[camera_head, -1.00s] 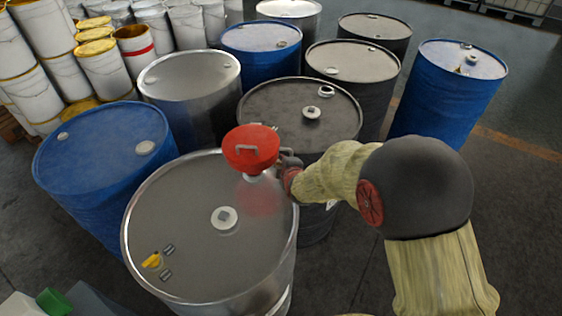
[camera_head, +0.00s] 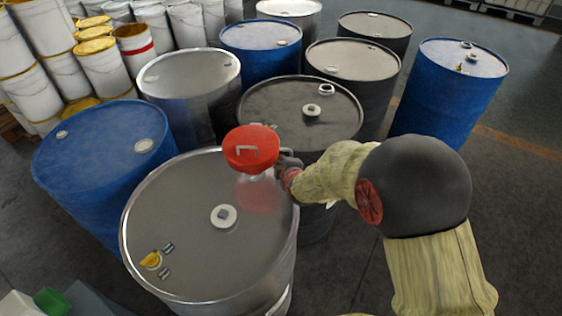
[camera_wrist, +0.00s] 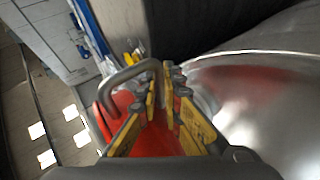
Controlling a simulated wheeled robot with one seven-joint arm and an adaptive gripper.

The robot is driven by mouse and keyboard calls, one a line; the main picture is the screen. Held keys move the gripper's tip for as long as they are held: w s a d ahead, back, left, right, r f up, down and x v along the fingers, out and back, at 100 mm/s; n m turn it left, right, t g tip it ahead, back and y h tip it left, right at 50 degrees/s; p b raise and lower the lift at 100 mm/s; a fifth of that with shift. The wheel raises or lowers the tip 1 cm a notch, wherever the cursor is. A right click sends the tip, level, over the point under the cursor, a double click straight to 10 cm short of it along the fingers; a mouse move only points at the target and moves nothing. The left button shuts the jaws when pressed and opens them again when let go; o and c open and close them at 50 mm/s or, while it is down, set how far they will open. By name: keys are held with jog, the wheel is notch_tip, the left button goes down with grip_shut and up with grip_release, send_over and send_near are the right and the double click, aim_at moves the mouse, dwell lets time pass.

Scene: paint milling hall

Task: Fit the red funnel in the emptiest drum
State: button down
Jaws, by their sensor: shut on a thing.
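The red funnel (camera_head: 262,157) is in my gripper (camera_head: 283,166), above the far right part of the front steel drum (camera_head: 178,262). A red reflection shows on the shiny lid below it. The spout is mostly hidden. Fill levels cannot be seen.
A blue drum (camera_head: 95,150) stands left, a steel drum (camera_head: 190,75) behind, and a dark drum (camera_head: 285,98) close behind the funnel. Another blue drum (camera_head: 450,85) stands right. White pails (camera_head: 105,70) crowd the back left. Open floor lies at right.

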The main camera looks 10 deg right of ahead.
jog(key=shift+f+b, duration=0.35)
jog(key=shift+f, duration=0.05)
jog(key=c, duration=1.9)
grip_release()
jog(key=shift+f, duration=0.1)
jog(key=shift+s, duration=0.1)
jog(key=v, duration=1.2)
jog(key=shift+p+v, duration=1.6)
jog(key=shift+v, duration=0.85)
